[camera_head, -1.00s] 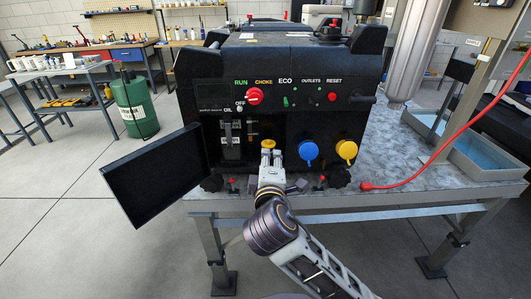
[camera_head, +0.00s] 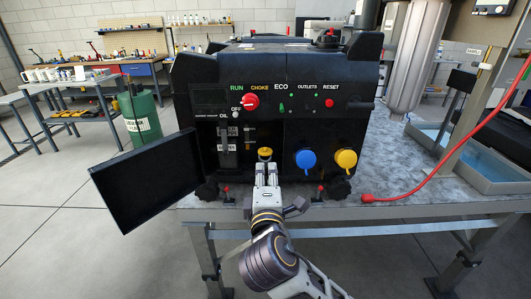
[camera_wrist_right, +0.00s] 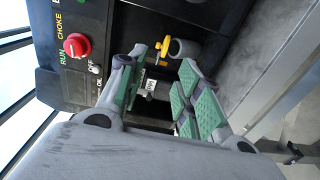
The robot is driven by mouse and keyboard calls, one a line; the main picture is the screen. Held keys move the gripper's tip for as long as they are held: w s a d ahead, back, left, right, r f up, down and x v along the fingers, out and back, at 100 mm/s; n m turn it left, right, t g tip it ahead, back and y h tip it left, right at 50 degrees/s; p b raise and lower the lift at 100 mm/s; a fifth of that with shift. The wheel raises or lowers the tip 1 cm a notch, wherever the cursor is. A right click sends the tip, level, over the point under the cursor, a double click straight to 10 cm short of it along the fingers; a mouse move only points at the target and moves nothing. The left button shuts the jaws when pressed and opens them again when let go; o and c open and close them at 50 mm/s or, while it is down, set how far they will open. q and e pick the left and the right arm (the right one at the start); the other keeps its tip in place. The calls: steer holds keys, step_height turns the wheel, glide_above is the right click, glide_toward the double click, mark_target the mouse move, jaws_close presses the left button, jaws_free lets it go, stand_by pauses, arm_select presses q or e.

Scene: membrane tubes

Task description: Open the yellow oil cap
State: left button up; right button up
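The yellow oil cap (camera_head: 265,153) is on the lower front of the black generator (camera_head: 300,125), inside the open compartment left of the blue cap. My right gripper (camera_head: 266,172) is just in front of and below it in the head view. In the right wrist view, the green-padded fingers (camera_wrist_right: 161,68) stand apart, with the yellow cap (camera_wrist_right: 163,48) near their tips and in the gap between them. I see no clear grip on the cap; whether a finger touches it cannot be told. My left gripper is not in view.
The compartment's black door (camera_head: 147,182) hangs open at the left. A blue cap (camera_head: 306,160) and a yellow round cap (camera_head: 346,159) sit to the right. The red choke knob (camera_head: 250,102) is above. A red cable (camera_head: 440,185) lies on the table at the right.

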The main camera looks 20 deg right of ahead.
mark_target(265, 151)
steer(key=b+x, duration=0.1)
steer(key=x, duration=1.1)
steer(key=shift+w+d+b, duration=0.1)
steer(key=shift+w+b, duration=0.2)
steer(key=shift+w, duration=0.1)
steer(key=shift+w+d, duration=0.1)
steer(key=shift+w, duration=0.25)
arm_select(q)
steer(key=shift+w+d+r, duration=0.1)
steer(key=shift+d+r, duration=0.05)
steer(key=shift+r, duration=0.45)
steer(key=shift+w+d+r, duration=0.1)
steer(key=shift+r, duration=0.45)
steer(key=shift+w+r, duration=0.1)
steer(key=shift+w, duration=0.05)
arm_select(e)
steer(key=shift+c, duration=0.2)
steer(key=c, duration=0.5)
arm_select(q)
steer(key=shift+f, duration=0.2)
arm_select(e)
jaws_close()
